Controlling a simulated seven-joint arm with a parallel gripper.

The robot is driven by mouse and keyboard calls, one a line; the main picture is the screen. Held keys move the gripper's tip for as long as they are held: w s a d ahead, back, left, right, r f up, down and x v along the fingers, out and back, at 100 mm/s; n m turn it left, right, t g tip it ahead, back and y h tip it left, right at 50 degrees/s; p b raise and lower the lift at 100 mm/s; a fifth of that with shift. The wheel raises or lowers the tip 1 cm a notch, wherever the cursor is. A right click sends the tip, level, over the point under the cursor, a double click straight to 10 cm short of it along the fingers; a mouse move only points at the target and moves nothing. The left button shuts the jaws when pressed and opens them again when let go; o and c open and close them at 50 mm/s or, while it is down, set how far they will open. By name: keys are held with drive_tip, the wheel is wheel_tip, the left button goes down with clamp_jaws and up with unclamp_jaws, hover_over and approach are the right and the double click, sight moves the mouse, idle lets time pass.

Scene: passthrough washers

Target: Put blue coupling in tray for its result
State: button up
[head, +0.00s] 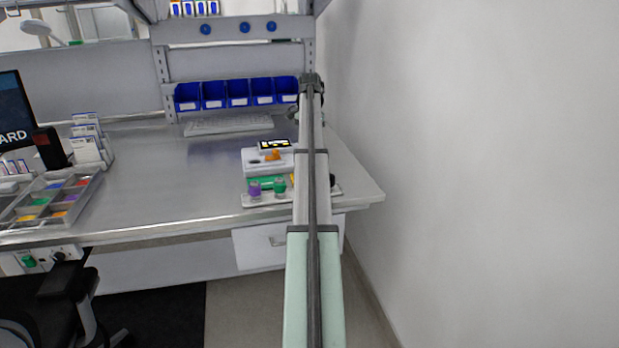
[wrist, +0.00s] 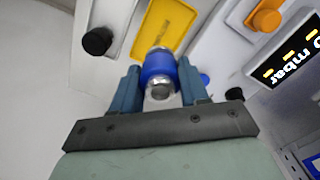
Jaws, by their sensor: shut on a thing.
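The blue coupling (wrist: 159,68), a blue ring with silver metal ends, is between the two fingers of my gripper (wrist: 160,76) in the wrist view. The fingers are shut on its sides. Behind it lies a yellow tray (wrist: 150,38); I cannot tell whether the coupling touches it. In the head view a green tray (head: 266,182) lies at the front of the bench, with a sliver of yellow beside my arm. My arm hides the gripper and the blue coupling there.
A white tester (head: 258,164) with an orange part (head: 273,155) stands behind the trays; its lit display (wrist: 290,60) reads mbar. A purple coupling (head: 254,188) and a green coupling (head: 279,186) stand in front. A compartment tray (head: 95,183) is far left. The middle bench is clear.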

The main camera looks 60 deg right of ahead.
drive_tip(key=shift+f, duration=4.95)
drive_tip(key=shift+f, duration=0.1)
drive_tip(key=o, duration=1.2)
drive_tip(key=shift+c, duration=0.2)
wheel_tip(320, 180, up, 12)
drive_tip(key=shift+r, duration=0.1)
